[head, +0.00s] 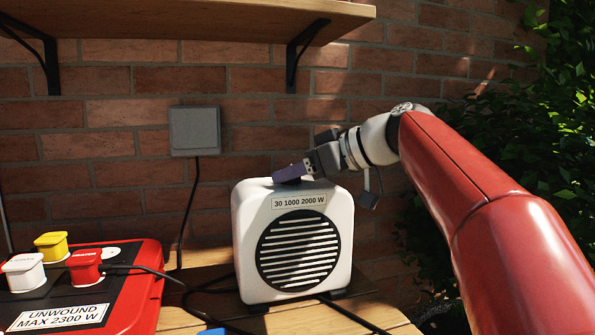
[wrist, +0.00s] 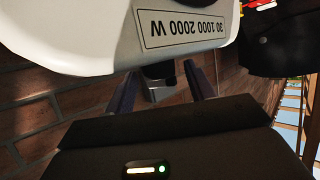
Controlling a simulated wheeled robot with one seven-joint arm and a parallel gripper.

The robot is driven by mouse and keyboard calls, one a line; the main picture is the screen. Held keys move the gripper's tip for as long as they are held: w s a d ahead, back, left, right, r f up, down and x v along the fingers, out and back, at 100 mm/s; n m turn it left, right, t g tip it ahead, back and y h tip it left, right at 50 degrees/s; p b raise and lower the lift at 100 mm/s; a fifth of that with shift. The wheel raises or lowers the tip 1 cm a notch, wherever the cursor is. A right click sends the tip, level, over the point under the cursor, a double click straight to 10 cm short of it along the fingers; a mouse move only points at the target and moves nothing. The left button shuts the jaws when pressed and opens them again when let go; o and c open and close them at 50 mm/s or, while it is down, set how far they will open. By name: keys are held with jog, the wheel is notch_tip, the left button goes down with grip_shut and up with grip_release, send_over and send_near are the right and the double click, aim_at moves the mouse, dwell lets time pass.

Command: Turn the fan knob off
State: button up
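The white fan heater (head: 343,235) stands upright on the table, with a round black slatted grille and a "30 1000 2000 W" label. My gripper (head: 289,174) reaches in from the right, its purple fingers at the heater's top. The heater (wrist: 80,30) appears upside down in the wrist view. There, a dark grey knob (wrist: 160,92) shows between the two fingers of my gripper (wrist: 162,68). The fingers are apart, with visible gaps beside the knob. In the head view the knob is hidden, and its setting cannot be read.
A red cable reel (head: 148,285) with yellow, white and red plugs stands on the left. Black cables cross the wooden table (head: 185,318). A grey wall box (head: 195,131) hangs on the brick wall. A wooden shelf (head: 190,20) is above. Leafy bushes fill the right.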

jog(key=c, duration=0.9)
jog(key=shift+o, duration=0.2)
jog(key=n+g+p, duration=0.2)
jog(key=g+y, duration=0.1)
jog(key=shift+w+d+r+n+p, duration=0.15)
jog(key=shift+w+r+n+p, duration=0.15)
jog(key=shift+n+p, duration=0.1)
jog(key=shift+n+g+y+p, duration=0.3)
jog(key=shift+n+g+p, duration=0.2)
jog(key=shift+g, duration=0.2)
jog(key=shift+f+n+g, duration=0.25)
jog(key=shift+n+g, duration=0.25)
jog(key=o, duration=1)
jog(key=p+v, duration=0.1)
jog(key=v, duration=0.6)
jog(key=shift+s+d+r, duration=0.1)
jog(key=shift+d+r, duration=0.05)
jog(key=shift+d, duration=0.2)
